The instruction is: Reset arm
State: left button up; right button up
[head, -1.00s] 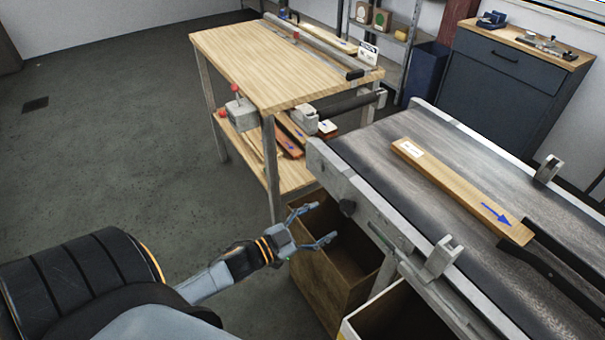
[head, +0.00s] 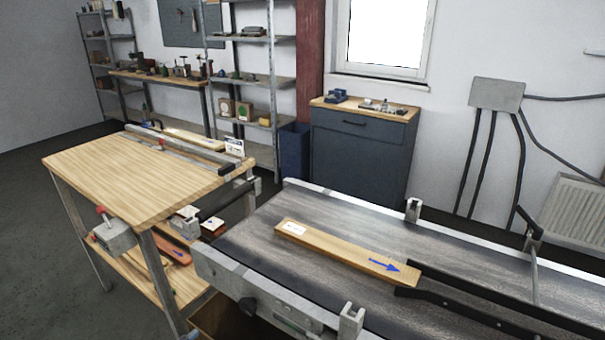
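Neither of my grippers shows in the head view now, and no part of my arms is visible. The conveyor (head: 245,240) with its dark belt fills the lower right. A wooden board (head: 340,251) with a white label and a blue arrow lies flat on the belt. The arrow points right, and the board's right end is at the black guide rails (head: 480,290).
A wooden workbench (head: 110,165) with a lower shelf stands left of the conveyor. A bin (head: 215,318) is partly visible below the conveyor's near side. A dark cabinet (head: 360,160), a blue bin (head: 293,150) and shelves stand behind. Open floor lies at the left.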

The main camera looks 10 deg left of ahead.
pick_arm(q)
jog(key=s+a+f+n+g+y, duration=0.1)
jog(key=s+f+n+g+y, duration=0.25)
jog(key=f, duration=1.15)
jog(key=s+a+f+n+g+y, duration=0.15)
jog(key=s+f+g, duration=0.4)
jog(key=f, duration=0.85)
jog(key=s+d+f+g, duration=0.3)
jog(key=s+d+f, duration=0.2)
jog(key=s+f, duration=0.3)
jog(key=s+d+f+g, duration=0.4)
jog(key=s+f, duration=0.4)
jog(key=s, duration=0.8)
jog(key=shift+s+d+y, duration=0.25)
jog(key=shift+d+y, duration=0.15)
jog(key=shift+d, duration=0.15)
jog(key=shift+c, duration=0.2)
